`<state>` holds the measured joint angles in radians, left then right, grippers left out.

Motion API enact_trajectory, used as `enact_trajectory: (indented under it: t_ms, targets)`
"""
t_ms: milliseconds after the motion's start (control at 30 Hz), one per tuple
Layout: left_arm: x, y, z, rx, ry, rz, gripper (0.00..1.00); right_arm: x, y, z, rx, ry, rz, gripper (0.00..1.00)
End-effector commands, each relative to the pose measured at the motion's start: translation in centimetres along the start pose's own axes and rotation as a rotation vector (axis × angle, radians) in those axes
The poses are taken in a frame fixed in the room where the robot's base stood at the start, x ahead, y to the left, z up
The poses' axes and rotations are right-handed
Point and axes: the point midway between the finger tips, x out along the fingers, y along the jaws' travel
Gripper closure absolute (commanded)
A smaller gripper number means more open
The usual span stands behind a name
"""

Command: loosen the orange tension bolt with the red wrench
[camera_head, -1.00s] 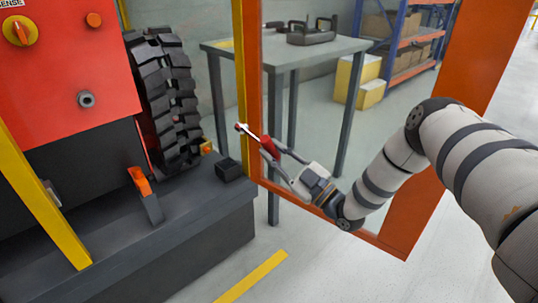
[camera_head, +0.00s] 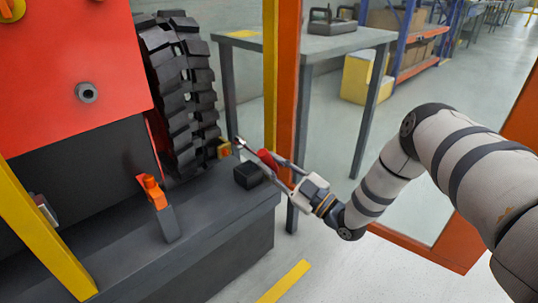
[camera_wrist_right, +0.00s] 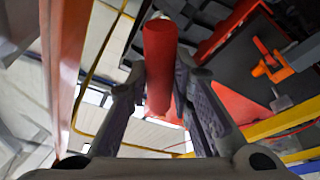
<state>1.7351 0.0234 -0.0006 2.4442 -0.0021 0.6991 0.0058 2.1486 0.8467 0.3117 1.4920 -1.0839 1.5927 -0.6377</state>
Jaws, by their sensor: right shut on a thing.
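The red wrench has a red handle (camera_head: 266,158) and a metal head (camera_head: 241,145). My right gripper (camera_head: 272,167) is shut on the handle, and the head points up and left. The handle stands between both fingers in the right wrist view (camera_wrist_right: 159,65). A small yellow block with an orange part (camera_head: 223,149), perhaps the tension bolt, sits by the black track (camera_head: 185,95). The wrench head appears just right of it; I cannot tell whether they touch. Another orange piece (camera_head: 151,190) tops a grey bracket further left. My left gripper is not in view.
A black block (camera_head: 248,176) sits on the carrier's dark ledge (camera_head: 110,255), below the wrench. A yellow and orange post (camera_head: 286,90) stands behind the gripper. A grey table (camera_head: 335,45) and shelves are further back. Open floor lies at the front right.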

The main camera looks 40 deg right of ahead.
Motion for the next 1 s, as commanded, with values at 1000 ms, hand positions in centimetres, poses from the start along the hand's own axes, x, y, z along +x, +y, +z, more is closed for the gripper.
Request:
enact_trajectory:
  t_ms: [1000]
  targets:
    - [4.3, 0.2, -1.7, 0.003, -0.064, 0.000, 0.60, 1.4, -3.6, 6.8, 0.005, -0.038, -0.010, 1.00]
